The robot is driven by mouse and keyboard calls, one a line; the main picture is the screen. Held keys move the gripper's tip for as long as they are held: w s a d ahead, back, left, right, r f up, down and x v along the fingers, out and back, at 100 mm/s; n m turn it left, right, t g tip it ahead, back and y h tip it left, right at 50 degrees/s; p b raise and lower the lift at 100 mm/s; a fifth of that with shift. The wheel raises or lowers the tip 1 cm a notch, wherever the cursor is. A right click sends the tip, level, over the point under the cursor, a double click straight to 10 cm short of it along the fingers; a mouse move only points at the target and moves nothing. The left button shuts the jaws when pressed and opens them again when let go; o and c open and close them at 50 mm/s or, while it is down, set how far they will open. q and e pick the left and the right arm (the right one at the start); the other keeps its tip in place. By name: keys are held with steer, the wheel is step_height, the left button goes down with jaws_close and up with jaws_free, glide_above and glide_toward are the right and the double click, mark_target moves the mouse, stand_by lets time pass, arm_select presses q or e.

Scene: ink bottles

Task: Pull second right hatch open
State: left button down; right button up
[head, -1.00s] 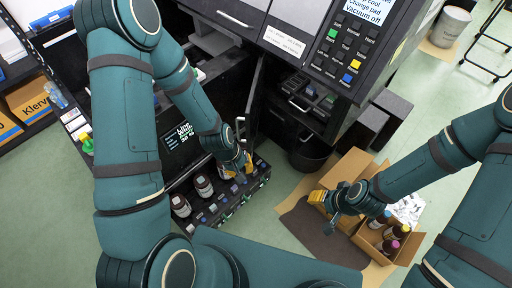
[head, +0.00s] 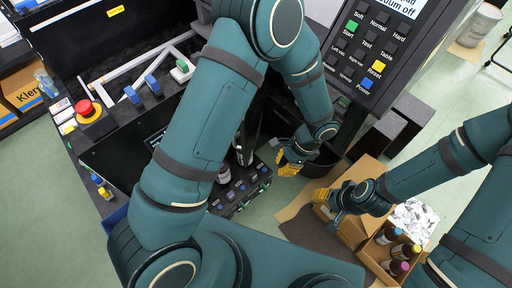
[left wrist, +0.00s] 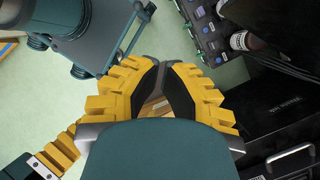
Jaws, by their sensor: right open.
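My left gripper (head: 290,160) has yellow fingers and hangs beside the black machine's front. In the left wrist view its fingertips (left wrist: 160,66) meet, with nothing seen between them. A black hatch panel (left wrist: 285,125) with small lettering lies to its lower right there, apart from the fingers. A silver bar handle (left wrist: 290,154) is on the black front below that lettering. Most hatches are hidden behind my left arm in the head view, so I cannot tell which hatch this is. My right gripper (head: 330,200) is open beside the cardboard box.
A cardboard box (head: 385,258) with several bottles stands on the floor at right. A black ink tray (head: 240,190) is beside my left arm. A black bin (head: 318,163) stands behind my left gripper. A red stop button (head: 87,108) is at left. Green floor shows between.

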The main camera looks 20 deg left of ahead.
arm_select(q)
steer(key=w+r+m+t+y+b, duration=0.1)
steer(key=w+r+m+t+y, duration=0.15)
steer(key=w+r+y, duration=0.3)
steer(key=b, duration=0.2)
glide_toward(247, 151)
steer(key=shift+m, duration=0.45)
steer(key=x, duration=0.5)
steer(key=shift+a+f, duration=0.1)
steer(key=shift+f, duration=0.1)
steer(key=shift+s+a, duration=0.1)
steer(key=shift+a, duration=0.3)
